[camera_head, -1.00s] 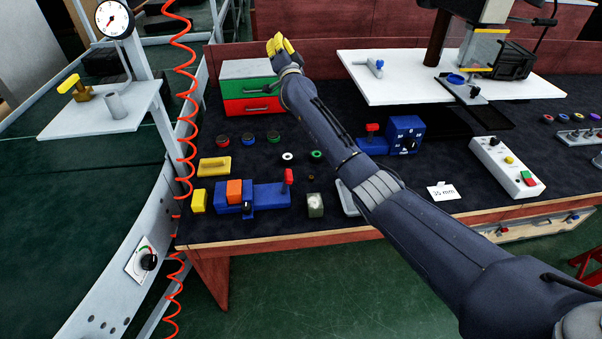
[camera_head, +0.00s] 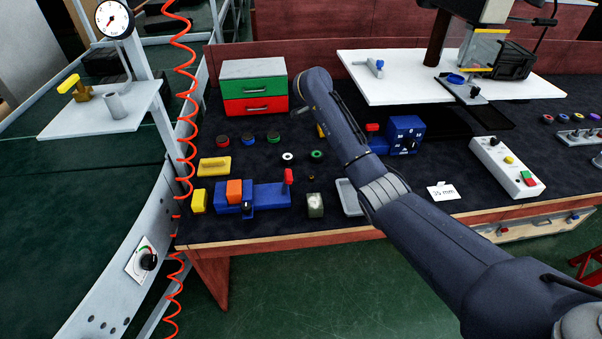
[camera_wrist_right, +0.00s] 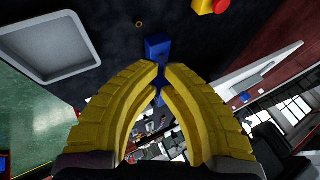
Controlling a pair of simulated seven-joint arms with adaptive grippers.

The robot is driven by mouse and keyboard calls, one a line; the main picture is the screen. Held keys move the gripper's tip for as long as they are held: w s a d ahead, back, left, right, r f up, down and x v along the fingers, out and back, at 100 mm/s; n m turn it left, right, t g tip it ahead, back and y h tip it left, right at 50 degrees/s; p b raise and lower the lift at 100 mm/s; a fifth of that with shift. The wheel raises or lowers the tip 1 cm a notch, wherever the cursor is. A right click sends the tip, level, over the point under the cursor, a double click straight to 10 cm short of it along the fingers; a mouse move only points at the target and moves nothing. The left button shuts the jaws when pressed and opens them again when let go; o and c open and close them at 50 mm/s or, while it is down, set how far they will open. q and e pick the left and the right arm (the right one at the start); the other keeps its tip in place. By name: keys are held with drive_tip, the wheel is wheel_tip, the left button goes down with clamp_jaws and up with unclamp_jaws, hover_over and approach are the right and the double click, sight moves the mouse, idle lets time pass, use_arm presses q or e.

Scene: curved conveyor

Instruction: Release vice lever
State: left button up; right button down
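A blue vice-like fixture (camera_head: 268,197) lies near the front of the bench in the head view. It holds an orange block (camera_head: 234,191) and has an upright red lever (camera_head: 288,176). A second blue unit (camera_head: 405,135) with a dial stands farther back, with a red part (camera_head: 372,128) on its left. My right arm reaches over the bench, and its forearm hides most of the gripper there. In the right wrist view, the yellow fingers of my right gripper (camera_wrist_right: 162,68) converge, tips close together, in front of a blue part (camera_wrist_right: 157,48). Contact cannot be told. My left gripper is out of view.
A grey tray (camera_head: 349,197) lies beside the forearm; it also shows in the right wrist view (camera_wrist_right: 65,35). A green and red drawer box (camera_head: 253,88) stands behind. Small round buttons (camera_head: 288,156) lie mid-bench. A red coiled hose (camera_head: 187,72) hangs at left.

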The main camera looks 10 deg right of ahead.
sight(291, 170)
drive_tip(key=s+a+f+n+g+y, duration=0.1)
drive_tip(key=s+a+f+g+y, duration=0.35)
drive_tip(key=s+a, duration=0.45)
drive_tip(key=a+f, duration=0.4)
drive_tip(key=f, duration=0.4)
drive_tip(key=shift+f+n+y, duration=0.15)
drive_tip(key=shift+n+y, duration=0.2)
drive_tip(key=shift+n, duration=0.05)
drive_tip(key=shift+w+a+r+g+h, duration=0.15)
drive_tip(key=shift+a+r+h, duration=0.25)
drive_tip(key=shift+a, duration=0.4)
drive_tip(key=shift+a+r+g+h, duration=0.1)
drive_tip(key=shift+a+r+h, duration=0.2)
drive_tip(key=shift+a+r, duration=0.35)
drive_tip(key=shift+a+f, duration=0.1)
drive_tip(key=shift+f, duration=0.05)
